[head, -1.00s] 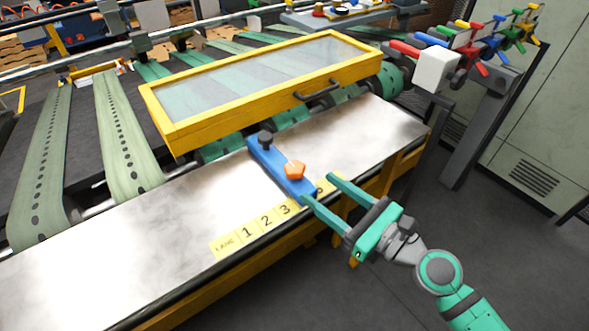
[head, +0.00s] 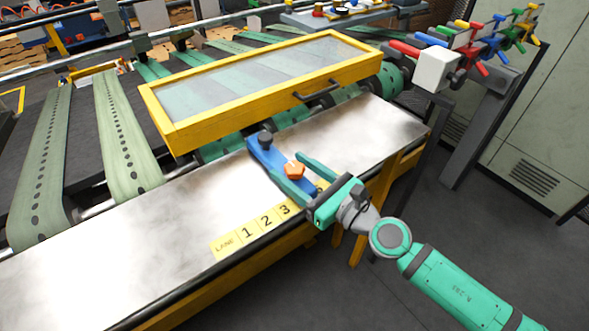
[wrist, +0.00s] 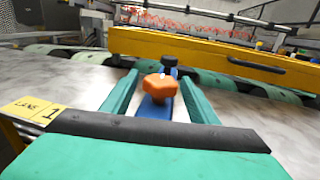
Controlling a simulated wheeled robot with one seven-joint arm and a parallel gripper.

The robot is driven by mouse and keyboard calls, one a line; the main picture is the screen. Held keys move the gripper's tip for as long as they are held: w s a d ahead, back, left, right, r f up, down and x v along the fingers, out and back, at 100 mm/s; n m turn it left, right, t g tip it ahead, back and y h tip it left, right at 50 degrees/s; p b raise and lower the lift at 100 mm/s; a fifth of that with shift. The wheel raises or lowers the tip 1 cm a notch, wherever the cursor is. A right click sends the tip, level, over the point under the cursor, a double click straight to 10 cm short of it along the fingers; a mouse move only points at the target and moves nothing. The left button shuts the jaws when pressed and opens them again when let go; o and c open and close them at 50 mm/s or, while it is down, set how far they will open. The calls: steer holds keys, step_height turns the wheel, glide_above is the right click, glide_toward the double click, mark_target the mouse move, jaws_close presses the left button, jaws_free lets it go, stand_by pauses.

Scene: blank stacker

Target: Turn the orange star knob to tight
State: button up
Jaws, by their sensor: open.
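The orange star knob (head: 294,170) sits on top of a blue bar (head: 268,157) that lies across the metal shelf. A black knob (head: 265,140) stands at the bar's far end. My gripper (head: 288,168) is open, with one green finger on each side of the orange knob. In the wrist view the orange knob (wrist: 160,86) shows between the two fingers (wrist: 157,92), with a gap on both sides. The black knob (wrist: 170,62) is beyond it. The near end of the blue bar is hidden by my gripper.
The metal shelf (head: 150,230) is clear to the left and right of the bar. Yellow lane labels (head: 250,232) run along its front edge. A yellow-framed clear guard (head: 190,133) with a black handle (head: 316,90) stands behind the bar.

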steer(key=c, duration=1)
steer(key=shift+c, duration=0.2)
steer(key=shift+m+t+h, duration=0.5)
steer(key=shift+h, duration=0.1)
steer(key=m+t+h, duration=0.2)
steer(key=h, duration=0.1)
steer(key=shift+s+a+m+h, duration=0.1)
steer(key=shift+m+h, duration=0.3)
steer(key=m+t+h, duration=0.1)
steer(key=m+h, duration=0.1)
steer(key=h, duration=0.1)
steer(key=m+t+h, duration=0.1)
steer(key=m+h, duration=0.1)
steer(key=h, duration=0.1)
steer(key=shift+a+h, duration=0.1)
steer(key=shift+h, duration=0.2)
steer(key=m+h, duration=0.5)
steer(key=h, duration=0.2)
steer(key=shift+g, duration=0.4)
steer(key=shift+d+m+g+h, duration=0.2)
steer(key=shift+m+g+h, duration=0.9)
steer(key=shift+m+h, duration=0.85)
steer(key=shift+r+g+h, duration=0.15)
steer(key=shift+g+h, duration=0.15)
steer(key=shift+h, duration=0.35)
